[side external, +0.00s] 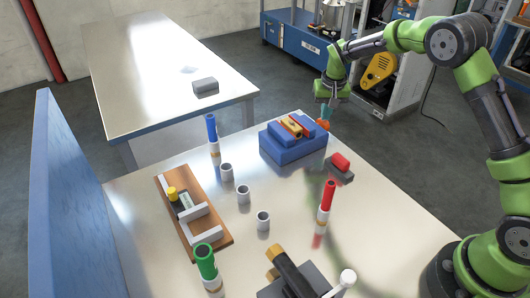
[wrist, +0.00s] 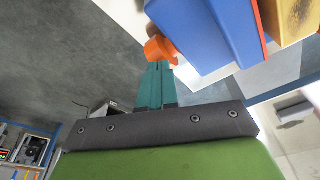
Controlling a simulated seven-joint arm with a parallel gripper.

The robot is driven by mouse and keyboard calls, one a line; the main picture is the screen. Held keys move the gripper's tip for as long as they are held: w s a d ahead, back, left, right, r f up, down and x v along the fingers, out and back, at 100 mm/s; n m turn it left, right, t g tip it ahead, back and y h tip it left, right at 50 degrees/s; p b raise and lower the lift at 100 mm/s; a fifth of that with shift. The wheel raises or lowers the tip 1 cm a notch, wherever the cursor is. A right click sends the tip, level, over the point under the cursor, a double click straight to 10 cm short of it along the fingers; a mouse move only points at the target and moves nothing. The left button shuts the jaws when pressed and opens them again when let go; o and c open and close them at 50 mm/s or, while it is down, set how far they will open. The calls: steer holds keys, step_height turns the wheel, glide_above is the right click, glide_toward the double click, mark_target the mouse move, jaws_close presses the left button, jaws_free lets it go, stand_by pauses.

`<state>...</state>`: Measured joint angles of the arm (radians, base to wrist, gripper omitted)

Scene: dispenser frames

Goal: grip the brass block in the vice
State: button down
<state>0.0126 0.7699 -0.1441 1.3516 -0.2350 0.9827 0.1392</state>
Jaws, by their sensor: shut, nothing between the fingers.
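The blue vice (side external: 290,150) stands at the back right of the near table. The brass block (side external: 292,127) lies in its top between orange-red jaw strips. Whether both strips touch the block cannot be told. In the wrist view the blue vice body (wrist: 215,30), an orange strip and the brass block (wrist: 297,15) show at the upper right. An orange handle (wrist: 158,49) sticks out at the vice's side. My gripper (side external: 322,112) is beside the vice's right end, its teal fingers shut and empty. In the wrist view the fingertips (wrist: 156,68) are at the handle; contact is unclear.
A red-topped grey block (side external: 341,165) lies right of the vice. A red marker (side external: 327,197), several grey cups (side external: 243,193), blue and green markers and a wooden fixture (side external: 212,235) stand across the table. A dark device (side external: 290,275) is at the front.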

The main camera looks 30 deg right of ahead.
steer(key=shift+f, duration=0.35)
steer(key=shift+w+f, duration=0.2)
stand_by(0.7)
steer(key=shift+w+r, duration=0.15)
steer(key=shift+w, duration=0.8)
stand_by(0.9)
steer(key=shift+r, duration=0.2)
steer(key=shift+w+r, duration=0.1)
steer(key=shift+r, duration=0.6)
steer(key=shift+s, duration=1.3)
steer(key=shift+f, duration=0.9)
